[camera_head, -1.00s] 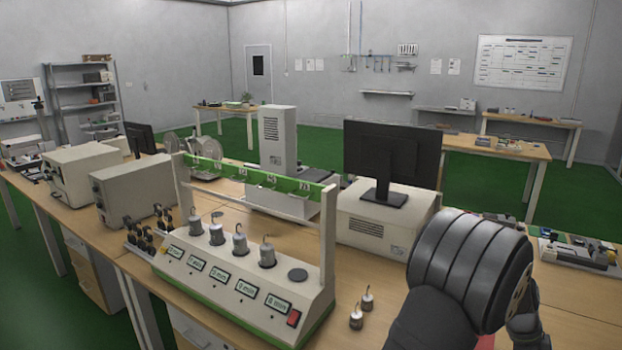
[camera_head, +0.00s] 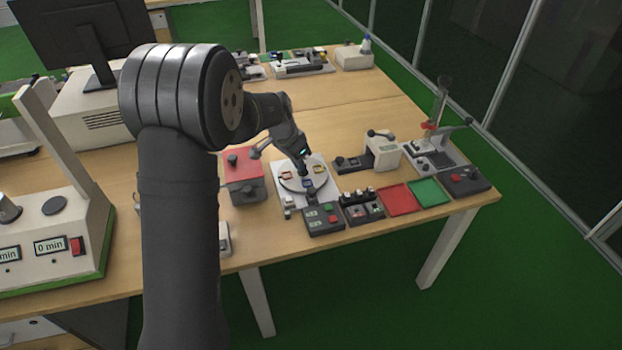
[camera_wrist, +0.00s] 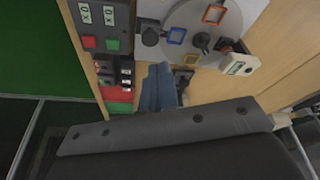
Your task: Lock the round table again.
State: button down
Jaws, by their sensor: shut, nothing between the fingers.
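The round table (camera_head: 321,180) is a pale grey disc on a white base plate. It carries small orange and blue square frames. It also shows at the top of the wrist view (camera_wrist: 188,19), with a dark hub near its middle. A dark round knob (camera_wrist: 150,37) stands at the disc's edge there; I cannot tell whether it is the lock. My gripper (camera_head: 304,170) is above the disc in the head view and hides part of it. In the wrist view its blue-grey fingers (camera_wrist: 158,88) are together and empty. I cannot tell whether they touch anything.
A red box (camera_head: 243,172) stands left of the round table. Control boxes with buttons (camera_head: 323,218) are at its front. A red tray (camera_head: 399,200) and a green tray (camera_head: 428,192) lie to the right, near the bench edge. A beige device (camera_head: 382,150) stands behind the trays.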

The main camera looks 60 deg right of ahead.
aim_at(311, 192)
jog(key=shift+s+d+r+n+t+h, duration=0.1)
jog(key=shift+s+d+n+t, duration=0.3)
jog(key=shift+d+n, duration=0.65)
jog(key=shift+s+d+f+n+t+h, duration=0.1)
jog(key=shift+s+d+n+t, duration=0.45)
jog(key=shift+n, duration=0.85)
jog(key=shift+s+d+r+n+t+h, duration=0.15)
jog(key=shift+d+n+t, duration=0.2)
jog(key=shift+d+n, duration=0.75)
jog(key=shift+a, duration=0.15)
jog(key=x, duration=1)
jog(key=shift+a, duration=0.35)
jog(key=shift+s+a+f, duration=0.2)
jog(key=shift+s+a, duration=0.1)
jog(key=shift+a, duration=0.5)
jog(key=shift+s+a+f, duration=0.2)
jog(key=shift+s+a, duration=0.1)
jog(key=shift+a, duration=0.45)
